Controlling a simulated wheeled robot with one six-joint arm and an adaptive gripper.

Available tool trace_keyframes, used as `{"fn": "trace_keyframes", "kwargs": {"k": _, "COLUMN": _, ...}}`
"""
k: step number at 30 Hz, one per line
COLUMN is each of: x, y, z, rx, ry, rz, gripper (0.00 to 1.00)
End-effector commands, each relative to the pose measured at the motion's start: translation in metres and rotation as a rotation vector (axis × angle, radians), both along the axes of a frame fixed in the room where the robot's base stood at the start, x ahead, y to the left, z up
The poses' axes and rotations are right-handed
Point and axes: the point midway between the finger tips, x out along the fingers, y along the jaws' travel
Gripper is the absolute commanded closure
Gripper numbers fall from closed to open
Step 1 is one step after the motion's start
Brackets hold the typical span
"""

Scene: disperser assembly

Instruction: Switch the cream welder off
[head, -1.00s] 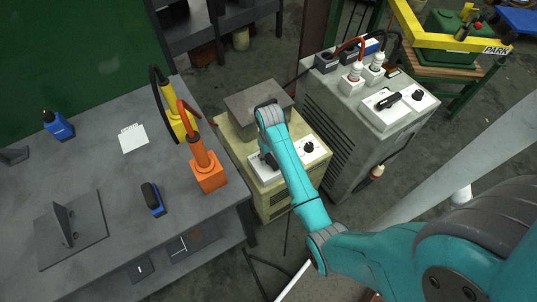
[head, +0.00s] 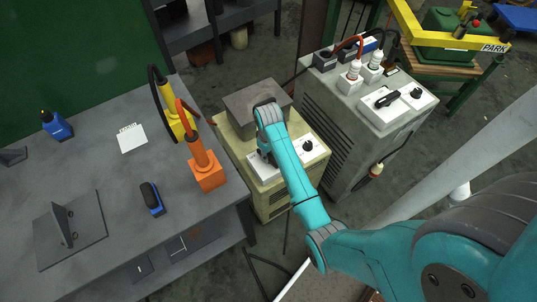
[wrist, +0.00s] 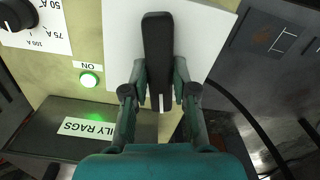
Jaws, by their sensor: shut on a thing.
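The cream welder (head: 277,205) stands beside the grey workbench in the head view, with a white panel and a black dial (head: 308,146) on its top. In the wrist view a long black switch lever (wrist: 157,50) lies on a white plate. My gripper (wrist: 159,93) is shut on this lever, one finger on each side. A green lamp (wrist: 89,79) under an "ON" label is lit on the cream surface. The dial (wrist: 15,15) shows at the upper left with ampere marks. In the head view my arm mostly hides the lever and the fingers.
A grey box (head: 257,98) sits on the welder's rear top; a container labelled "OILY RAGS" (wrist: 90,127) shows in the wrist view. A grey machine (head: 345,150) with its own switch stands to the right. An orange device (head: 207,172) stands on the workbench (head: 105,175) at left.

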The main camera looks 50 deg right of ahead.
Motion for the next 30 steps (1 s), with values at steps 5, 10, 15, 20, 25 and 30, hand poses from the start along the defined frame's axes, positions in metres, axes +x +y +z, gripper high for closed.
{"fn": "trace_keyframes", "kwargs": {"k": 5, "x": 0.0000, "y": 0.0000, "z": 0.0000, "rx": 0.000, "ry": 0.000, "rz": 0.166, "gripper": 1.00}}
{"fn": "trace_keyframes", "kwargs": {"k": 10, "x": 0.0000, "y": 0.0000, "z": 0.0000, "rx": 0.000, "ry": 0.000, "rz": 0.328, "gripper": 1.00}}
{"fn": "trace_keyframes", "kwargs": {"k": 15, "x": -0.0001, "y": -0.0001, "z": 0.0000, "rx": 0.000, "ry": 0.000, "rz": 0.490, "gripper": 1.00}}
{"fn": "trace_keyframes", "kwargs": {"k": 20, "x": -0.0001, "y": -0.0001, "z": 0.0000, "rx": 0.000, "ry": 0.000, "rz": 0.641, "gripper": 1.00}}
{"fn": "trace_keyframes", "kwargs": {"k": 25, "x": -0.0001, "y": -0.0001, "z": 0.0000, "rx": 0.000, "ry": 0.000, "rz": 0.803, "gripper": 1.00}}
{"fn": "trace_keyframes", "kwargs": {"k": 30, "x": -0.0001, "y": -0.0001, "z": 0.0000, "rx": 0.000, "ry": 0.000, "rz": 0.960, "gripper": 1.00}}
